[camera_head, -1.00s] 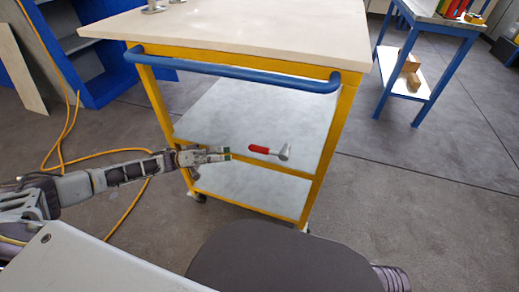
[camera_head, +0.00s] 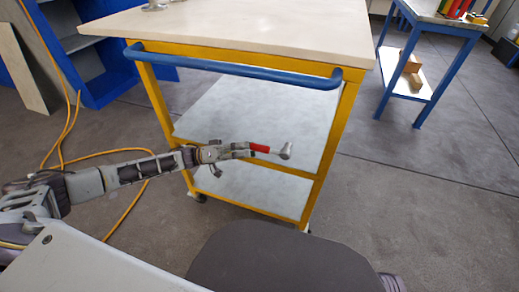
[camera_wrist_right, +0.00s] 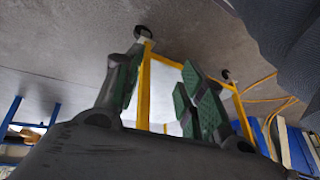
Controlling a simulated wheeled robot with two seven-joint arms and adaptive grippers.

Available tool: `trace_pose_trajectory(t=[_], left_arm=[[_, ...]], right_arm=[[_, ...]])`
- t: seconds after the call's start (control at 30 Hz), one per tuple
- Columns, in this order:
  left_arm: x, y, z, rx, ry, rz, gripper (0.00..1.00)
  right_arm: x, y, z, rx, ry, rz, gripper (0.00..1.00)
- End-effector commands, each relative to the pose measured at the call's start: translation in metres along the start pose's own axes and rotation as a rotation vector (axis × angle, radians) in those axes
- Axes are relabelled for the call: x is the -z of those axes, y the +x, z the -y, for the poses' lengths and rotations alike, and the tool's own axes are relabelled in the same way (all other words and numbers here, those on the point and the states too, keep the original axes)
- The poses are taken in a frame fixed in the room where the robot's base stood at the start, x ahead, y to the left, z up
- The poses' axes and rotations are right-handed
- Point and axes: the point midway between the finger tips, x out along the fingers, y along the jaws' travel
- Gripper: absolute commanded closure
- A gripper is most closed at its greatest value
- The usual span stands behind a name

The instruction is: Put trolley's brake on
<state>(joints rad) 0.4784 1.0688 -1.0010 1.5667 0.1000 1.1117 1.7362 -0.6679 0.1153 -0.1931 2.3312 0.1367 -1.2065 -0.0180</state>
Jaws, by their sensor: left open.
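The trolley (camera_head: 355,85) has a yellow frame, a pale top and a blue push bar. A brake lever with a red grip (camera_head: 260,148) and a grey metal end shows at its near side, at middle-rail height. My left gripper (camera_head: 250,150) is open, with its fingertips at the left end of the red grip; whether they touch it cannot be told. In the right wrist view, my right gripper (camera_wrist_right: 160,78) is open with green-padded fingers apart and nothing between them. The trolley's yellow frame (camera_wrist_right: 144,90) appears upside down beyond it.
A blue shelf (camera_head: 95,60) stands at the back left. A yellow cable (camera_head: 65,130) lies on the floor at left. A blue-legged table (camera_head: 440,75) with a lower shelf stands at right. The floor between trolley and table is clear.

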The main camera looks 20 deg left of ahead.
Motion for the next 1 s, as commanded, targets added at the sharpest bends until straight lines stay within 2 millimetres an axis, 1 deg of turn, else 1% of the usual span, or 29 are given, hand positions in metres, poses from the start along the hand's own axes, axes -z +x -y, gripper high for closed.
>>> trace_pose_trajectory(t=[0.03,0.1,0.3,0.4,0.57,0.83,1.0], left_arm=[[0.000,0.007,0.001,-0.002,0.001,0.000,0.56],[-0.001,0.017,0.000,-0.003,0.000,0.000,0.56],[0.000,0.038,0.001,-0.002,0.001,0.000,0.56],[-0.001,0.045,0.001,-0.001,0.000,0.000,0.56],[-0.001,0.050,0.000,0.000,0.000,0.000,0.56],[0.000,0.051,0.000,0.000,0.000,0.000,0.56],[0.000,0.051,0.000,0.000,0.000,0.000,0.78]], right_arm=[[-0.005,0.005,0.000,0.004,0.003,0.004,0.60],[-0.009,0.010,0.001,0.008,0.007,0.004,0.60],[-0.008,0.017,0.001,0.015,0.011,-0.022,0.60],[-0.009,0.021,0.001,0.018,0.013,-0.026,0.60],[-0.009,0.024,0.001,0.020,0.015,-0.033,0.60],[-0.007,0.022,0.002,0.021,0.015,-0.037,0.60],[-0.008,0.022,0.002,0.020,0.014,-0.035,0.60]])
